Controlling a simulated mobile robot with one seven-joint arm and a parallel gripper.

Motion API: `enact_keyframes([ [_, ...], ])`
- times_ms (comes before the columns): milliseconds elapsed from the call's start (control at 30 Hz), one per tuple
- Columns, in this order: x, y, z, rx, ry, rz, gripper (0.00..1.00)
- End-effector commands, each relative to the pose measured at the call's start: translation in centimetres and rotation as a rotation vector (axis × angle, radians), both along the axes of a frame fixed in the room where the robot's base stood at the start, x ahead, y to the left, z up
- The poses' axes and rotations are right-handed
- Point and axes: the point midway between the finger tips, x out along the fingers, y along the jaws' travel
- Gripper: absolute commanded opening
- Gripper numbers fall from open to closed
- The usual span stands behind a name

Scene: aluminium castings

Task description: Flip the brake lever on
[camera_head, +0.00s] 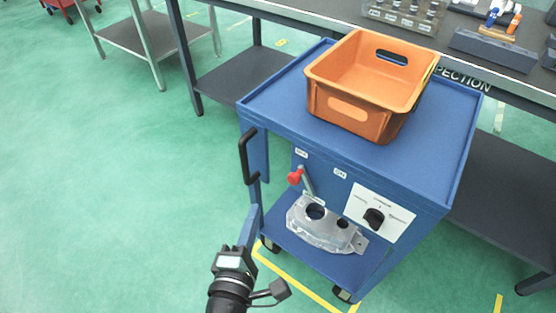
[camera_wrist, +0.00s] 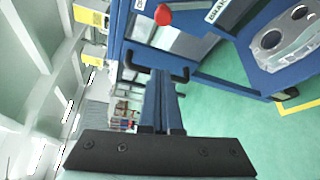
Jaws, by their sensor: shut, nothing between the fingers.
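The brake lever (camera_head: 307,182) is on the front panel of the blue cart (camera_head: 455,170). Its red knob (camera_head: 295,177) leans up and left, toward the left label (camera_head: 301,153), whose small print is hard to read. The ON label (camera_head: 340,173) is to its right. In the wrist view the red knob (camera_wrist: 163,14) shows at the top, beyond my fingertips. My gripper (camera_head: 255,208) is shut and empty, below and left of the lever and apart from it. In the wrist view my gripper (camera_wrist: 160,76) overlaps the cart's black handle; contact cannot be told.
The black handle (camera_head: 245,155) sticks out on the cart's left side. A rotary switch (camera_head: 374,218) is right of the lever, and a metal casting (camera_head: 325,232) lies on the shelf below. An orange bin (camera_head: 345,108) stands on top. Green floor to the left is clear.

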Motion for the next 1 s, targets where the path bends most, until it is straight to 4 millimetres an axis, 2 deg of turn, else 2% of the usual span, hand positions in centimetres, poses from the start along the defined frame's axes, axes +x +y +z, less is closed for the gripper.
enact_keyframes([
  [200, -0.5, 0.1, -0.2, -0.036, 0.018, 0.008, 0.00],
  [567, 0.0, 0.0, -0.2, -0.034, 0.015, 0.007, 0.00],
  [767, 2.6, -0.5, -0.6, -0.033, 0.014, 0.005, 0.00],
  [1000, 7.3, -1.4, -1.3, -0.031, 0.013, 0.004, 0.00],
])
